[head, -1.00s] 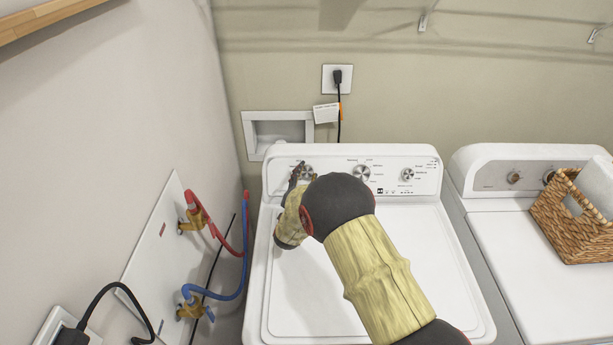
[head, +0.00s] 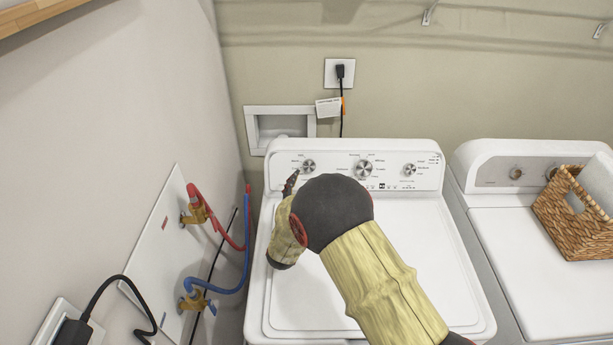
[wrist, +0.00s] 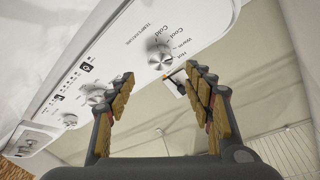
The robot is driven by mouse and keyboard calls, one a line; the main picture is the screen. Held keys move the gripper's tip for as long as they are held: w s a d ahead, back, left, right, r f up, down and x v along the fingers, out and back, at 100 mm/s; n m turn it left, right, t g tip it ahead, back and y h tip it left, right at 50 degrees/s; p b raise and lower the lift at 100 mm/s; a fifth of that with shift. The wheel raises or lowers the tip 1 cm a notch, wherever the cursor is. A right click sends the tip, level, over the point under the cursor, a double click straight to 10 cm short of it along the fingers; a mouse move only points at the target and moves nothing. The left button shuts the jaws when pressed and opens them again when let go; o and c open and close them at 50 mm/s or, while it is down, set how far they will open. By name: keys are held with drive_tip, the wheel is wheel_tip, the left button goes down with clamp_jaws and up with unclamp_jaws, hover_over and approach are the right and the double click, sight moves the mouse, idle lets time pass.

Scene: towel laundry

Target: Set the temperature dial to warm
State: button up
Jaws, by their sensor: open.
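The temperature dial (head: 308,166) is the leftmost knob on the white washer's (head: 390,250) back panel. In the wrist view the silver temperature dial (wrist: 160,57) has the words Cold, Cool, Warm and Hot around one side. I cannot tell for certain which word its mark points to. My gripper (head: 290,183) is just in front of and slightly left of the dial, apart from it. In the wrist view my gripper (wrist: 160,77) is open and empty, its two fingers spread, with the dial showing beyond the gap between them.
A larger middle knob (head: 363,169) and a right knob (head: 409,170) share the panel. Red and blue hoses (head: 245,245) run along the left wall. A second machine (head: 540,285) with a wicker basket (head: 575,215) stands at right. A plugged outlet (head: 339,72) is behind.

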drive_tip(key=shift+v, duration=1.9)
wheel_tip(320, 180, up, 10)
drive_tip(key=d+n+g+y, duration=0.1)
drive_tip(key=n+g+y, duration=0.1)
drive_tip(key=y, duration=0.2)
drive_tip(key=s+d+r+n+g+y+b, duration=0.1)
drive_tip(key=s+d+r+n+g+y, duration=0.2)
drive_tip(key=s+r, duration=0.35)
drive_tip(key=s+d+n+g+h, duration=0.1)
drive_tip(key=s+d, duration=0.4)
drive_tip(key=s, duration=0.6)
drive_tip(key=s+d+n+g+h+b, duration=0.1)
drive_tip(key=s+d, duration=0.4)
drive_tip(key=s, duration=0.6)
drive_tip(key=s+d+n+g+h, duration=0.1)
drive_tip(key=s+d+g, duration=0.3)
drive_tip(key=s, duration=0.7)
drive_tip(key=shift+s+d+n+g, duration=0.25)
drive_tip(key=shift+d+n, duration=0.35)
drive_tip(key=shift+n, duration=0.3)
drive_tip(key=shift+w+r, duration=0.1)
drive_tip(key=shift+r, duration=0.1)
drive_tip(key=shift+c, duration=0.7)
